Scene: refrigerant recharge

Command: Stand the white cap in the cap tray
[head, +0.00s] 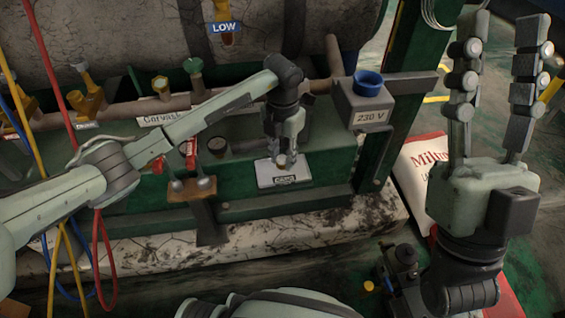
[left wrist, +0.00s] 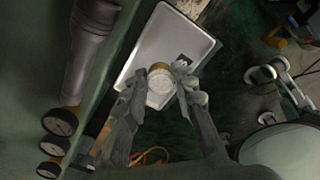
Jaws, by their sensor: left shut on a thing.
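The cap tray (head: 272,182) is a small pale metal plate with raised edges and a dark label, fixed at the front of the green bench. It also shows in the left wrist view (left wrist: 150,40). My left gripper (head: 284,160) points down over the tray. In the left wrist view my left gripper (left wrist: 160,86) is shut on the white cap (left wrist: 159,93), a small round piece with a brass-coloured part behind it. I cannot tell whether the cap touches the tray. My right gripper (head: 503,30) is open and empty, fingers up, far right.
A grey 230 V box (head: 371,105) with a blue cup (head: 368,80) stands right of the tray. A bracket (head: 192,188) with two round knobs is to its left. Red, yellow and blue hoses (head: 101,255) hang at the left. Gauges (left wrist: 58,122) show in the left wrist view.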

